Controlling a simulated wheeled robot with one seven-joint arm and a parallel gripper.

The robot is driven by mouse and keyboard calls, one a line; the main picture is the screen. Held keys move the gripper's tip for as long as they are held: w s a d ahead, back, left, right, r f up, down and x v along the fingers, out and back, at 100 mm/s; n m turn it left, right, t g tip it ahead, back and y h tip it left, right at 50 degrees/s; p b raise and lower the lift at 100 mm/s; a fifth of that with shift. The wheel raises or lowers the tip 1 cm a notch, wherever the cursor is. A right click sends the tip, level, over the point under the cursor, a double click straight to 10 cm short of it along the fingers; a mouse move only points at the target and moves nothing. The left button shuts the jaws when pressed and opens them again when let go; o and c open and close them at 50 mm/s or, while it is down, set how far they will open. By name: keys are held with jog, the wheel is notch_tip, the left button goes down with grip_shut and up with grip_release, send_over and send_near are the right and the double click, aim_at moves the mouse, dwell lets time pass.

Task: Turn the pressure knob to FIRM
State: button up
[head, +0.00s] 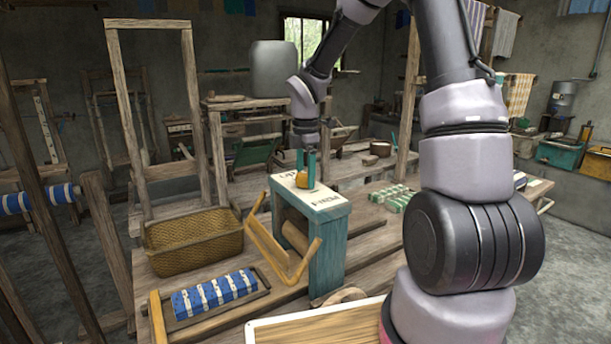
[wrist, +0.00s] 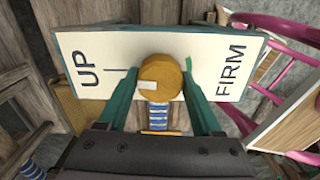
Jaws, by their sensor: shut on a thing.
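The pressure knob (wrist: 163,92) is a round, ochre-yellow disc in the middle of a cream plate (wrist: 100,52). The plate reads UP on the left and FIRM on the right in the wrist view. A pale mark (wrist: 148,85) on the knob lies on its left side, toward UP. In the head view the knob (head: 302,181) sits on top of a teal wooden box (head: 330,250). My gripper (head: 306,168) reaches down from above, its green fingers shut on the knob from both sides.
A yellow lever frame (head: 268,245) and a wooden roller (head: 294,236) are at the box's front. A woven basket (head: 193,241) and a blue-and-white wound roller (head: 214,294) lie to the left. Small green blocks (head: 392,197) lie to the right.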

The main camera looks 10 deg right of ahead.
jog(key=m, duration=0.4)
jog(key=shift+m, duration=0.4)
jog(key=m, duration=0.4)
jog(key=shift+m, duration=0.3)
jog(key=m, duration=0.4)
jog(key=shift+m, duration=0.3)
jog(key=m, duration=1.2)
jog(key=shift+m, duration=0.3)
jog(key=m, duration=0.5)
jog(key=shift+m, duration=0.7)
